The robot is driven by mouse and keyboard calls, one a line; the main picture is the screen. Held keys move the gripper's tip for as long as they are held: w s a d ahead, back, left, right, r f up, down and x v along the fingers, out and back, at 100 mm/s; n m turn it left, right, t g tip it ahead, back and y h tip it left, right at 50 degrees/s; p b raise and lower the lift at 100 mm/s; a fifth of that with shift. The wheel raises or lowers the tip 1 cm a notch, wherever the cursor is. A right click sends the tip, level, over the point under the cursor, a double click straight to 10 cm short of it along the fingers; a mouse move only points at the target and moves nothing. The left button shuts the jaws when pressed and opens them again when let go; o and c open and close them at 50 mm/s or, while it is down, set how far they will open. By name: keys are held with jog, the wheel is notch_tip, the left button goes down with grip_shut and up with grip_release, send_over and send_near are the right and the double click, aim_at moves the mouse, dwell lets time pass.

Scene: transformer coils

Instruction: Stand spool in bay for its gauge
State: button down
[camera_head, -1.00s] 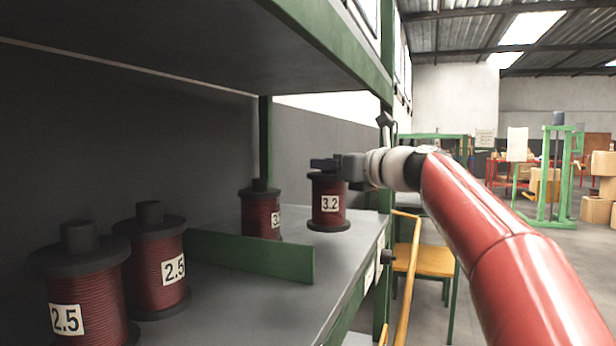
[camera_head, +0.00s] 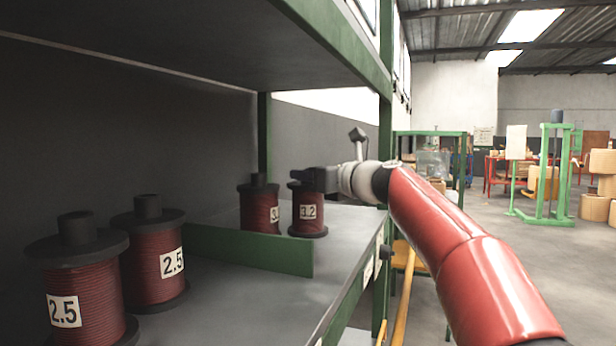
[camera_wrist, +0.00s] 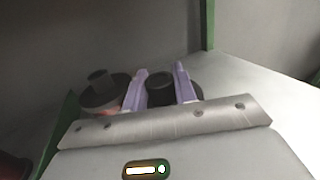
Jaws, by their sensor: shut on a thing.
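The held spool (camera_head: 308,214), red wire with dark flanges and a 3.2 label, is upright on or just above the shelf, beyond the green divider (camera_head: 250,250). My gripper (camera_head: 314,179) is shut on its top hub, which shows between the fingers in the wrist view (camera_wrist: 160,88). Another red spool (camera_head: 259,210) with a partly hidden label stands close on its left; in the wrist view its dark top (camera_wrist: 101,90) is left of the fingers. Whether the held spool's base touches the shelf (camera_head: 345,240) is hard to tell.
Two spools labelled 2.5 (camera_head: 76,290) (camera_head: 155,262) stand on the near side of the divider. An upper shelf (camera_head: 200,40) hangs overhead, and a green post (camera_head: 385,140) rises at the right. Shelf surface right of the held spool is clear.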

jog(key=c, duration=1.1)
grip_release()
jog(key=shift+d+r, duration=0.1)
jog(key=b+v, duration=0.2)
jog(key=v, duration=1)
